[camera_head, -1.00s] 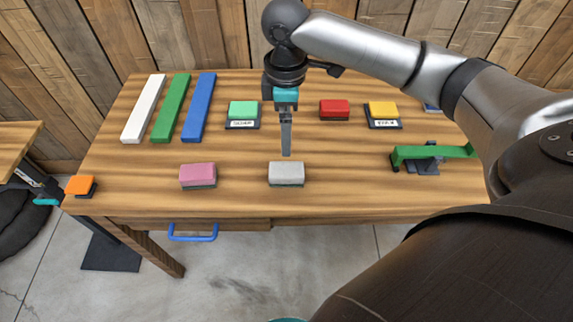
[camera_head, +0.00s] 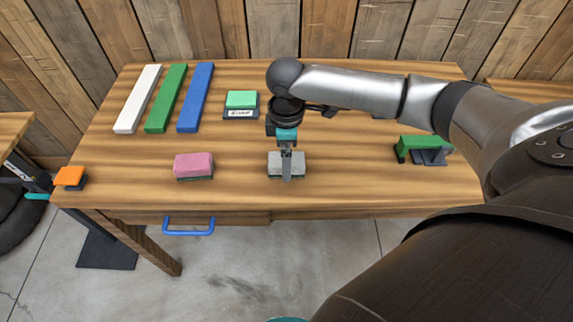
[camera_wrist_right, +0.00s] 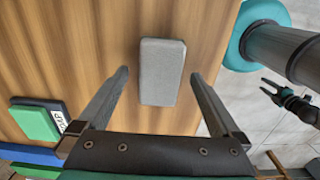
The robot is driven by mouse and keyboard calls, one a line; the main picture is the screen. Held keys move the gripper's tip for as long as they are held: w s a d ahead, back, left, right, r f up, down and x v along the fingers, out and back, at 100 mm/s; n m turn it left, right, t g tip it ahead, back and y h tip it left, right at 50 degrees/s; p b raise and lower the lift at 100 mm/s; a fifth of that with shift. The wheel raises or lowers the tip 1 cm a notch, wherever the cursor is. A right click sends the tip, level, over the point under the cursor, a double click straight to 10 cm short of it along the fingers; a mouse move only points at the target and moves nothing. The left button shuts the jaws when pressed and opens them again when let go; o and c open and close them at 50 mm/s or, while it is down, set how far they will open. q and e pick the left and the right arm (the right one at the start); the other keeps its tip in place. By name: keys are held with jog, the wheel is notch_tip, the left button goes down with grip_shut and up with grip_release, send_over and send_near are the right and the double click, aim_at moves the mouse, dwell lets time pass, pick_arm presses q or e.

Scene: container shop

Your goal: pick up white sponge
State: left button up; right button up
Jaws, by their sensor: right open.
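The white sponge (camera_head: 299,163), light grey-white with a dark underside, lies flat near the table's front edge. My right gripper (camera_head: 287,178) points down at it, with a finger in front of the sponge in the head view. In the right wrist view the sponge (camera_wrist_right: 163,60) lies between the two open fingertips of my right gripper (camera_wrist_right: 160,76), with a gap on each side.
A pink sponge (camera_head: 193,166) lies to the left. A green block (camera_head: 241,99) on a labelled dark base is behind. White (camera_head: 137,99), green (camera_head: 165,98) and blue (camera_head: 195,98) bars lie back left. A green-and-dark holder (camera_head: 423,148) is at right. The wooden table's front edge is close.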

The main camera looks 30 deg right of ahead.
jog(key=shift+f, duration=0.75)
jog(key=shift+r, duration=0.1)
jog(key=shift+c, duration=0.2)
jog(key=c, duration=1.3)
jog(key=shift+c, duration=0.2)
jog(key=shift+r, duration=0.15)
notch_tip(320, 180, up, 20)
jog(key=p, duration=0.5)
